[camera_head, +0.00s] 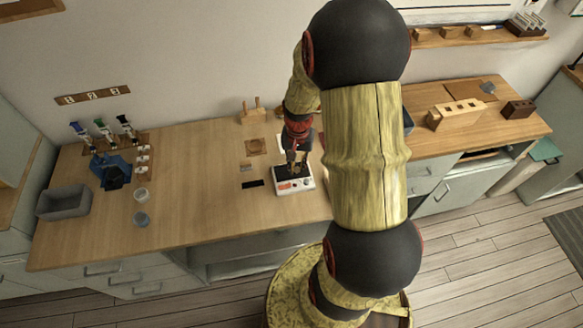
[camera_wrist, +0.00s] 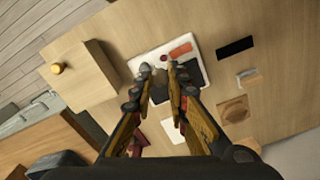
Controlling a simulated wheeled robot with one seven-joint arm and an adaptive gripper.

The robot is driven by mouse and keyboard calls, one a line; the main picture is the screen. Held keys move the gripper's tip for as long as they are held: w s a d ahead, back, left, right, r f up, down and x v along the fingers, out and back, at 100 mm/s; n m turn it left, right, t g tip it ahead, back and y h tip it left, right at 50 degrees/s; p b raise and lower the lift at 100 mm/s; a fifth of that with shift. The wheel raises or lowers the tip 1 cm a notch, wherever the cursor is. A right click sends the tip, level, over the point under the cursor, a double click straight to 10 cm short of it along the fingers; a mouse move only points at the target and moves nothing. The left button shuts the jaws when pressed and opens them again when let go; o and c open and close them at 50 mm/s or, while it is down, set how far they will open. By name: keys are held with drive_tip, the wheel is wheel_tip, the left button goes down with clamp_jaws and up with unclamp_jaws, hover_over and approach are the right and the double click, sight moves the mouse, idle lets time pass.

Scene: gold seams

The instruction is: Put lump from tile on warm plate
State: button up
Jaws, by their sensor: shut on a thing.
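The warm plate is a white box-shaped unit (camera_head: 297,188) with a dark top patch, standing on the wooden counter. It also shows in the wrist view (camera_wrist: 198,57), with its dark plate partly behind my fingers. My gripper (camera_head: 292,158) points down over the unit; its fingertips (camera_wrist: 162,69) are over the white unit in the wrist view. The fingers are closed on a small lump, hardly visible between the tips. I cannot tell whether it touches the unit. A pale flat piece, perhaps the tile (camera_head: 282,142), lies behind, largely hidden by my arm.
A black strip (camera_head: 253,184) lies left of the unit. A brown square (camera_head: 256,146) lies behind it. A blue stand (camera_head: 112,170), a grey bin (camera_head: 63,202) and two small jars are at the left. A wooden block (camera_head: 456,114) stands at the right. The front-left counter is clear.

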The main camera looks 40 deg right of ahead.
drive_tip(key=w+d+f, duration=0.1)
drive_tip(key=w+f, duration=0.1)
drive_tip(key=w+d+f, duration=0.1)
drive_tip(key=f, duration=0.1)
drive_tip(key=w+d+f+b, duration=0.1)
drive_tip(key=w+f, duration=0.1)
drive_tip(key=shift+w+f, duration=0.1)
drive_tip(key=shift+w, duration=0.2)
drive_tip(key=shift+w+d+f, duration=0.2)
drive_tip(key=shift+f, duration=0.25)
drive_tip(key=shift+f+b, duration=0.5)
drive_tip(key=shift+f, duration=0.85)
drive_tip(key=shift+f, duration=0.2)
drive_tip(key=o, duration=0.8)
drive_tip(key=shift+c, duration=0.2)
drive_tip(key=shift+r, duration=0.1)
